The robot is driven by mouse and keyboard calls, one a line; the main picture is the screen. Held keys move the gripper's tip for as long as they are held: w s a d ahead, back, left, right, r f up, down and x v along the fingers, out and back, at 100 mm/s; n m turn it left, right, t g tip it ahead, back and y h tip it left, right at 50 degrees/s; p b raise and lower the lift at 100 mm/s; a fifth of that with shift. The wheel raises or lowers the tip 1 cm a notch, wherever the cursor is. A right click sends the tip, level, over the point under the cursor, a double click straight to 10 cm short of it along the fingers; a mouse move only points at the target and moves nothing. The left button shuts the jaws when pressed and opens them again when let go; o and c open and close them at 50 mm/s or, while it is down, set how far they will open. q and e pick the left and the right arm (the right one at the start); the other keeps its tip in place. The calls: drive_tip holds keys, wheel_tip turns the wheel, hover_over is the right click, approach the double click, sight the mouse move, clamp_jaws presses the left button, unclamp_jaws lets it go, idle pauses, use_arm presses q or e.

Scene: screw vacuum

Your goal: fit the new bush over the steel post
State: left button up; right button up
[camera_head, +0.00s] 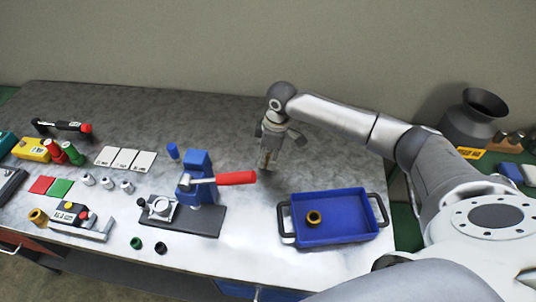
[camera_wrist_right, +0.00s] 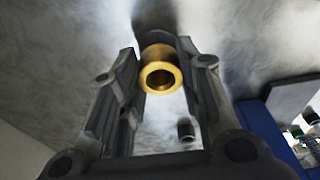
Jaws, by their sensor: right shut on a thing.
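My right gripper (camera_head: 268,160) points down above the bare table just right of the blue press. In the right wrist view its fingers (camera_wrist_right: 160,90) are closed around a gold-coloured bush (camera_wrist_right: 160,76), whose open bore faces the camera. In the head view the gripped bush is too small to make out. I cannot identify the steel post for certain. A small grey cylinder with a dark top (camera_wrist_right: 187,130) shows beyond the fingers in the wrist view, apart from the bush. My left gripper is not in view.
The blue press (camera_head: 197,178) with its red lever (camera_head: 236,178) stands close left of the gripper. The blue tray (camera_head: 340,239) with black handles lies nearer, to the right. Small parts and tools fill the left table. The table's back right is clear.

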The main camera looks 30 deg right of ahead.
drive_tip(key=shift+f, duration=0.45)
drive_tip(key=o, duration=1.1)
drive_tip(key=shift+o, duration=0.2)
wheel_tip(320, 180, up, 13)
drive_tip(key=s+d+b, duration=0.1)
drive_tip(key=shift+d, duration=0.2)
